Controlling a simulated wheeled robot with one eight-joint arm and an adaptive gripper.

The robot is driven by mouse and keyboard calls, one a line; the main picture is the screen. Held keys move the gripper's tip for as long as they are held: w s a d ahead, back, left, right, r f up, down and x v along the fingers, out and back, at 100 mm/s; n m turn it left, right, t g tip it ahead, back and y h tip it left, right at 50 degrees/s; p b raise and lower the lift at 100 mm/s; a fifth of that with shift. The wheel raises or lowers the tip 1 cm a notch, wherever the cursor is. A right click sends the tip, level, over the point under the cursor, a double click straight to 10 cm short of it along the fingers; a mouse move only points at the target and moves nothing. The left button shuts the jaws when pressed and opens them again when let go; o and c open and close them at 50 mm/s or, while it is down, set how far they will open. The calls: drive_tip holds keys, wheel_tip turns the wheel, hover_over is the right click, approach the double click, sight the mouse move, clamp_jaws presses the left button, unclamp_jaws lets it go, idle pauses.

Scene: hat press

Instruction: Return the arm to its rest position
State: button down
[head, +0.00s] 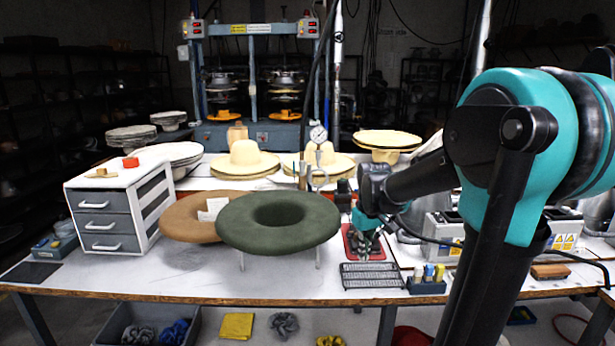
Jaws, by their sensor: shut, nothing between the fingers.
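My arm comes in from the right side of the head view, in teal and black, and reaches left over the workbench (190,283). My gripper (366,250) is at the arm's end, just right of the dark green ring-shaped form and above a red mat (352,254). The gripper is shut with nothing in it. It looks small here, and I cannot tell whether its fingertips touch the mat.
The dark green ring form (315,239) stands on thin legs, with a brown one (180,216) behind it. A drawer unit (105,222) is at left. Straw hats (245,158) and a gauge (318,134) stand behind. A wire rack (371,276) lies at the front edge.

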drive_tip(key=s+d+f+m+t, duration=0.1)
drive_tip(key=s+f+m, duration=0.1)
drive_tip(key=s+f, duration=0.3)
drive_tip(key=s+d+f+m+t, duration=0.1)
drive_tip(key=s+f+m+t, duration=0.1)
drive_tip(key=s+f, duration=0.4)
drive_tip(key=s, duration=0.5)
drive_tip(key=shift+s+d, duration=0.3)
